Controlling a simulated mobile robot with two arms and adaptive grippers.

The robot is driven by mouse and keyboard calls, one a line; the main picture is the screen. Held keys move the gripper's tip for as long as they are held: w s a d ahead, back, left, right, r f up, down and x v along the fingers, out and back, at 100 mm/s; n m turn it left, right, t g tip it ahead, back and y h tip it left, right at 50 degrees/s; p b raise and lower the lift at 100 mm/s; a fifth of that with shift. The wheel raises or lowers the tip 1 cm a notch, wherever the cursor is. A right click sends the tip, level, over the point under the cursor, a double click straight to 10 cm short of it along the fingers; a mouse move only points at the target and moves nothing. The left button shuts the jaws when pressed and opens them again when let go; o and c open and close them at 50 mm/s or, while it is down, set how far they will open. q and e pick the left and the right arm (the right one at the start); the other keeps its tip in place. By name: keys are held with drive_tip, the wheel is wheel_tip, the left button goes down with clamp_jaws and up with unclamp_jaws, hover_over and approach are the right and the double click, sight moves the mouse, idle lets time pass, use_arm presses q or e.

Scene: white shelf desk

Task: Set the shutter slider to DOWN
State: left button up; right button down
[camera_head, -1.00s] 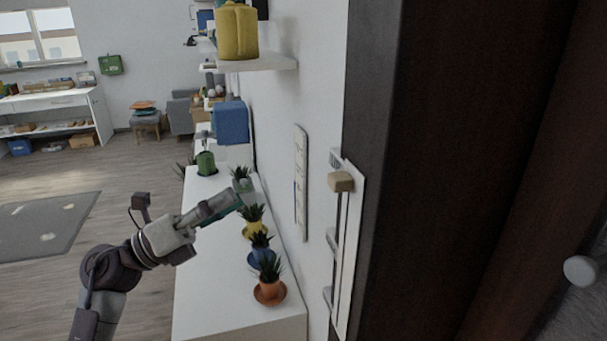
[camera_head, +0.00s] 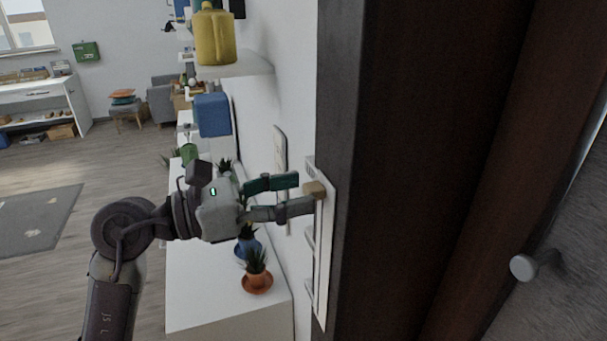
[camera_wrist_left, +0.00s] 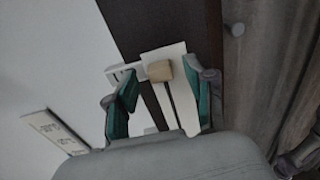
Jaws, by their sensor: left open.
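The shutter slider is a white vertical plate (camera_head: 325,262) on the wall beside the dark door frame. Its tan wooden knob (camera_head: 315,189) sits near the top of the plate. In the left wrist view the knob (camera_wrist_left: 160,71) shows at the top of a dark slot in the plate (camera_wrist_left: 186,106). My left gripper (camera_head: 305,193) is open, its two fingers pointing right at the knob. In the left wrist view the knob lies between and a little beyond the fingertips; whether they touch it I cannot tell.
Potted plants (camera_head: 257,272) stand on the white desk (camera_head: 220,300) below my left arm. A narrow panel (camera_head: 280,150) hangs on the wall behind the gripper. A dark door frame (camera_head: 345,120) rises just right of the slider. A round knob (camera_head: 523,267) is farther right.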

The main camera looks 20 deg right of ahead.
use_arm(q)
drive_tip(key=shift+d, duration=1.05)
clamp_jaws()
